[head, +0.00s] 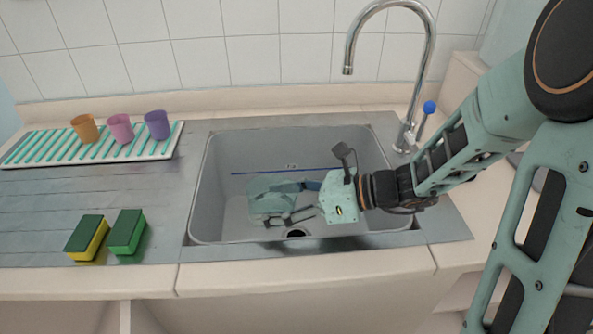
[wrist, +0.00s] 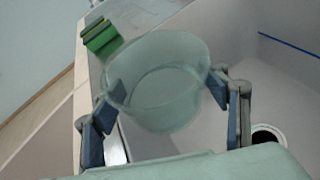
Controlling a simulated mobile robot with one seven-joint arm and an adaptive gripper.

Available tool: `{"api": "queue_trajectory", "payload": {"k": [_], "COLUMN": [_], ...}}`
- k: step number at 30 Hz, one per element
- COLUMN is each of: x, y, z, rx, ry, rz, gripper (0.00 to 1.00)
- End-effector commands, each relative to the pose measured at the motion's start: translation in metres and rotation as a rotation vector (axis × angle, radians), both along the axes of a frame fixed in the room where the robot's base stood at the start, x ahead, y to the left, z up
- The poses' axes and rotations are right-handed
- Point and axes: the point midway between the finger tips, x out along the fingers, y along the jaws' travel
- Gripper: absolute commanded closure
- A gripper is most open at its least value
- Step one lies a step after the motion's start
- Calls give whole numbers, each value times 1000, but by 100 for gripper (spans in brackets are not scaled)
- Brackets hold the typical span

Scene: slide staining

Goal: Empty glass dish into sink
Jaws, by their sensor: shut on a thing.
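A clear, greenish glass dish (head: 268,197) is in the basin of the grey sink (head: 225,150), left of my wrist. My gripper (head: 284,204) is shut on it, with fingers on opposite sides of its wall. In the wrist view the dish (wrist: 160,75) sits between the two blue-padded fingers of my gripper (wrist: 168,112). The dish looks tilted in the head view. I see no clear contents in it. The drain hole (head: 297,232) is below it; it also shows in the wrist view (wrist: 267,136).
A chrome tap (head: 430,50) with a blue-knobbed lever (head: 429,107) stands behind the sink at the right. Orange, pink and purple cups (head: 120,127) stand on a striped rack (head: 55,147). A blue line marks the sink's back wall.

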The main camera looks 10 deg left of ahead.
Motion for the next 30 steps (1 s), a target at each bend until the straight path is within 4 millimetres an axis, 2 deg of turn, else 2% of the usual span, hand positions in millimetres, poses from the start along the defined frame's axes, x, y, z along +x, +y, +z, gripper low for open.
{"api": "queue_trajectory", "payload": {"k": [6,9,21,30], "x": [12,18,40,43], "y": [-2,-4,-9,-9], "z": [-19,-9,3,7], "rx": [33,47,98,118], "ry": [141,201,441,533], "rz": [-2,-1,-1,-2], "gripper": [62,62,62,62]}}
